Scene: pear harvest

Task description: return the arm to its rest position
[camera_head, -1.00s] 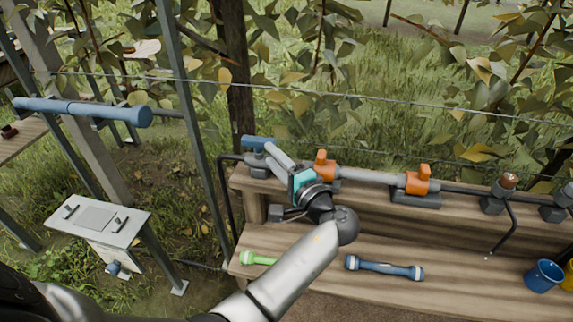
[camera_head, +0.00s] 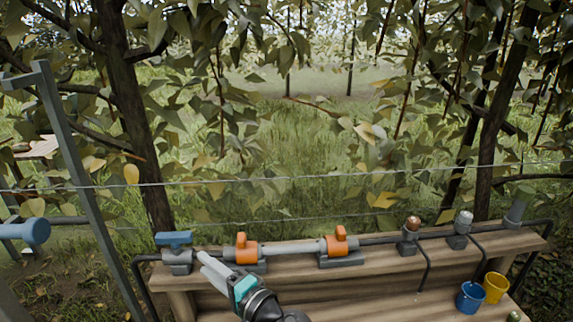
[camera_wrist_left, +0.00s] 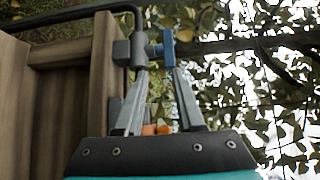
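My left gripper (camera_head: 203,258) comes up from the bottom of the head view, its pale fingers just right of the valve with a blue handle (camera_head: 174,238). That valve sits at the left end of the pipe on the wooden bench. In the left wrist view the two fingers (camera_wrist_left: 159,75) stand apart with a gap between their tips. The blue handle (camera_wrist_left: 168,48) shows just beyond the tips; I cannot tell whether a finger touches it. My left forearm is mostly below the head view. My right gripper is out of view.
Two orange-handled valves (camera_head: 247,248) (camera_head: 337,246) sit along the pipe. A blue bucket (camera_head: 470,297) and a yellow bucket (camera_head: 496,287) stand at the right. A grey post (camera_head: 85,190) rises on the left. Wires and leafy branches cross behind the bench.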

